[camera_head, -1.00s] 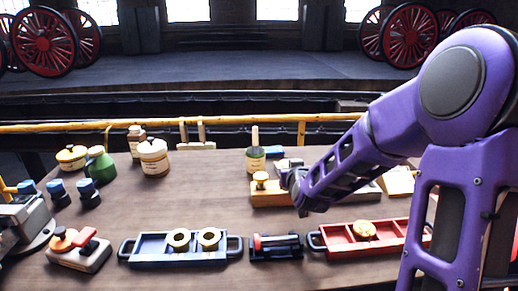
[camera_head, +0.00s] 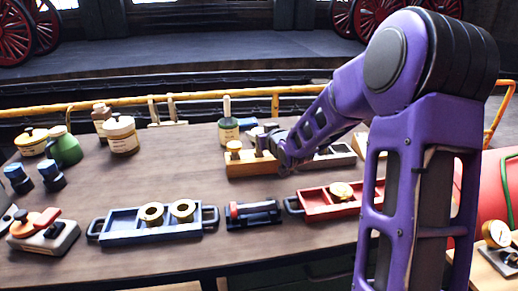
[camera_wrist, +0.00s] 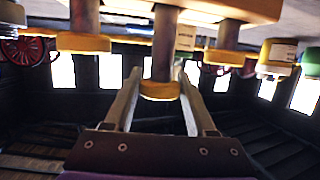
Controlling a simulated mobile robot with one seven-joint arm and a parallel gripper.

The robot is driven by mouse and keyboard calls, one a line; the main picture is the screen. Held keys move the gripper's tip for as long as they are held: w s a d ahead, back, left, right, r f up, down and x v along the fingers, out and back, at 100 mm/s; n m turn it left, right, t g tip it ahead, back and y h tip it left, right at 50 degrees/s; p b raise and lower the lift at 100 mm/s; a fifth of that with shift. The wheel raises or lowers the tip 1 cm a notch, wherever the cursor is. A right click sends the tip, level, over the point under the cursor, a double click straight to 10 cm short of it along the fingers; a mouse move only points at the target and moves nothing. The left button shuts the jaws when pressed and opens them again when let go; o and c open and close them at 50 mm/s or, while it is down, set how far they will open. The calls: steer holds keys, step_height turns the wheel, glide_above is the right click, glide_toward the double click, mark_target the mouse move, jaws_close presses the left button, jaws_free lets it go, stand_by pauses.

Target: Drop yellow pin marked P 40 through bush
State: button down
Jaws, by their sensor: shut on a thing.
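In the wrist view, which shows the scene upside down, my gripper (camera_wrist: 158,78) has its fingers on either side of the middle yellow-headed pin (camera_wrist: 160,91), closed on it near the head. The pin's shaft runs to the wooden rack (camera_wrist: 215,8). Another yellow-headed pin (camera_wrist: 83,43) and a third (camera_wrist: 228,57) stand on either side. No P 40 mark is legible. In the head view my gripper (camera_head: 270,147) is at the wooden rack (camera_head: 240,170), partly hidden by my arm. Two brass bushes (camera_head: 151,213) (camera_head: 183,210) sit in the blue tray (camera_head: 122,239).
Jars (camera_head: 121,136), a green can (camera_head: 65,148) and a red-handled tool (camera_head: 45,232) are at left. The table middle is clear.

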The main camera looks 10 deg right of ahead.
mark_target(259, 156)
steer(key=shift+f+b, duration=0.3)
steer(key=shift+f, duration=1.45)
steer(key=shift+f, duration=0.2)
steer(key=shift+c, duration=1.1)
jaws_free()
steer(key=shift+r, duration=0.2)
steer(key=p+v, duration=0.1)
steer(key=v, duration=1.1)
